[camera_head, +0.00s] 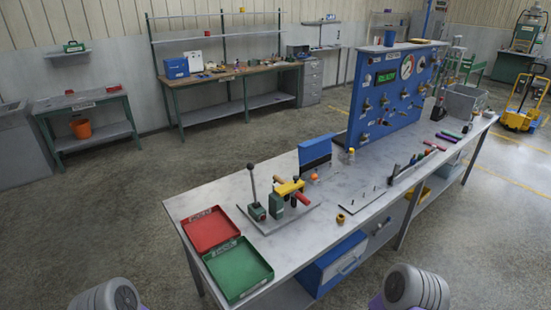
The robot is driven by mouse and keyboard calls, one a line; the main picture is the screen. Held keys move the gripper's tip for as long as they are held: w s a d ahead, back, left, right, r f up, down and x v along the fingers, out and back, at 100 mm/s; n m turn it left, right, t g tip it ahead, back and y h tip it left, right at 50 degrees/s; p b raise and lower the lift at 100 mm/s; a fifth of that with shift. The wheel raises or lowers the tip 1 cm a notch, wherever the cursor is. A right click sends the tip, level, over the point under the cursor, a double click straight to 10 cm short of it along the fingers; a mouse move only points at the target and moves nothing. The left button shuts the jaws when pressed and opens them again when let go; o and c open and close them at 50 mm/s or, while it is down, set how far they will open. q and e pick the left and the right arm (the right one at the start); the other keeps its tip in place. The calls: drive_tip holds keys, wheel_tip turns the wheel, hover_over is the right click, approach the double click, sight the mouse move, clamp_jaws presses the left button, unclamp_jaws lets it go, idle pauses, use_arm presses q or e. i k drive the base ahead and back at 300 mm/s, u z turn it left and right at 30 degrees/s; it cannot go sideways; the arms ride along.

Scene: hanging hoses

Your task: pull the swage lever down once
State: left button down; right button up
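The swage lever (254,185) is a thin dark rod with a black knob at its top. It stands nearly upright on a small green base (257,212), near the front left of the long grey workbench (345,213). Beside it on the same plate (285,222) is a green fixture (276,207) with a yellow block (290,187) and red parts. Nothing of mine touches the lever. Grey rounded parts of my two arms show at the bottom left and bottom right edges. Neither of my grippers is in view.
A red tray (208,230) and a green tray (238,269) lie left of the lever. A blue upright plate (315,153) stands behind the fixture. A blue panel (400,95) with gauge and fittings rises farther back. A small plate with pins (365,197) lies right.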

sight(250, 166)
drive_tip(key=z, duration=0.1)
drive_tip(key=i, duration=0.6)
drive_tip(key=z, duration=2.7)
drive_tip(key=k, duration=1.3)
drive_tip(key=u, duration=1.4)
drive_tip(key=i, duration=0.15)
drive_tip(key=u, duration=0.15)
